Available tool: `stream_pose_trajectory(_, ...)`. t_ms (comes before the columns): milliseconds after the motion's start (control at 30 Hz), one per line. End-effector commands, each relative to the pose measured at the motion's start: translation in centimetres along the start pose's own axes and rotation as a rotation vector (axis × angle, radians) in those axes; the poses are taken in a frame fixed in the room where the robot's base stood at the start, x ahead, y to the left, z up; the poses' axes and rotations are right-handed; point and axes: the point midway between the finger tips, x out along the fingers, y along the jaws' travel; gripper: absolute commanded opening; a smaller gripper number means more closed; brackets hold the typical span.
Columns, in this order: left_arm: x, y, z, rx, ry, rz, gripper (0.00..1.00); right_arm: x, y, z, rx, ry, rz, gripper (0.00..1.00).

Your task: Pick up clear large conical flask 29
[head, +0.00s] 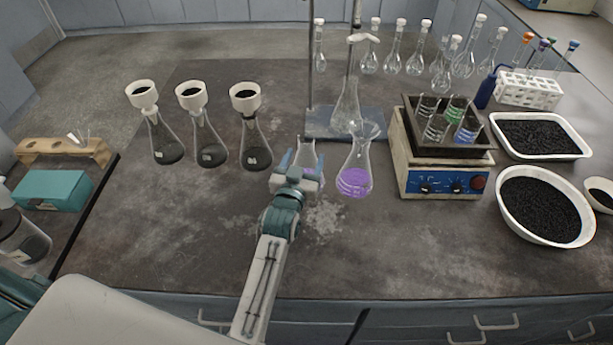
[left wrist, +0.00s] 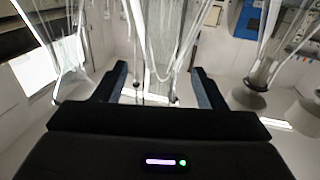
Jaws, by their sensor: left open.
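A clear large conical flask (head: 346,112) stands at the retort stand at the back centre, under a white clamp; I cannot read a number on any flask. A conical flask with purple liquid (head: 354,178) stands in front of it. A second, smaller-looking flask with purple liquid (head: 307,151) is partly hidden behind my left gripper (head: 302,165). My left gripper is open, its fingers close to that second flask; I cannot tell if they touch it. In the left wrist view, clear glass (left wrist: 160,45) shows beyond the open fingers of the left gripper (left wrist: 160,85). My right gripper is not seen.
Several flasks with white funnels (head: 255,140) stand to the left. Volumetric flasks (head: 415,62) line the back.

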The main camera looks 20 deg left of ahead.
Motion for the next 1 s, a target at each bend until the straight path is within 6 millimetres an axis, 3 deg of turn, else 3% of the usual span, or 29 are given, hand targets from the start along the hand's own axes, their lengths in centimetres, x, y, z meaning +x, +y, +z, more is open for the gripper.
stream_pose_trajectory(300,2.9,-0.3,0.5,0.002,0.002,0.000,0.64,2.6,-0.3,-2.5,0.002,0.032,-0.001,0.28)
stream_pose_trajectory(500,5.2,-0.3,0.3,0.000,0.000,0.001,0.64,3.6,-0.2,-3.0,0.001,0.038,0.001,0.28)
stream_pose_trajectory(800,5.6,-0.3,0.0,0.000,-0.001,0.001,0.64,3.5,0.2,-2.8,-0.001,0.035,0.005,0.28)
stream_pose_trajectory(1000,5.6,-0.3,0.0,0.000,-0.001,0.001,0.27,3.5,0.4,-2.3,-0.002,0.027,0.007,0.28)
